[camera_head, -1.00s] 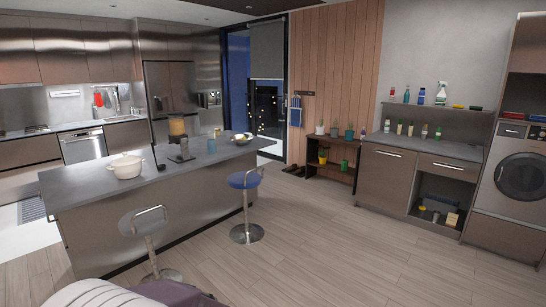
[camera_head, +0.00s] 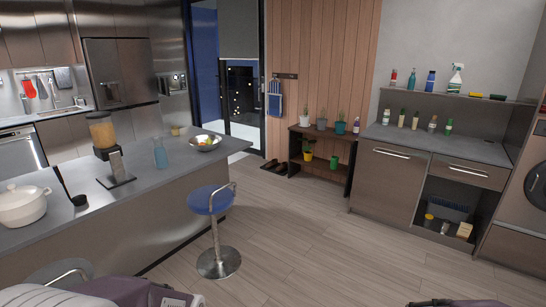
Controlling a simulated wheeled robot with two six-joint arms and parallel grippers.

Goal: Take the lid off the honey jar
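I cannot pick out a honey jar with certainty. A small tan container (camera_head: 175,130) stands near the back edge of the island counter (camera_head: 150,190), too small to tell whether it is a jar or has a lid. An appliance with an amber-filled container (camera_head: 101,130) stands on the same counter, with a blue bottle (camera_head: 160,153) to its right. Neither gripper is in view. Only dark and pale shapes show along the bottom edge.
A blue stool (camera_head: 212,200) stands at the island's right side. A white pot (camera_head: 22,205) and a fruit bowl (camera_head: 204,143) are on the island. A cabinet (camera_head: 390,190) with several bottles stands at the right. The wooden floor (camera_head: 310,240) between is clear.

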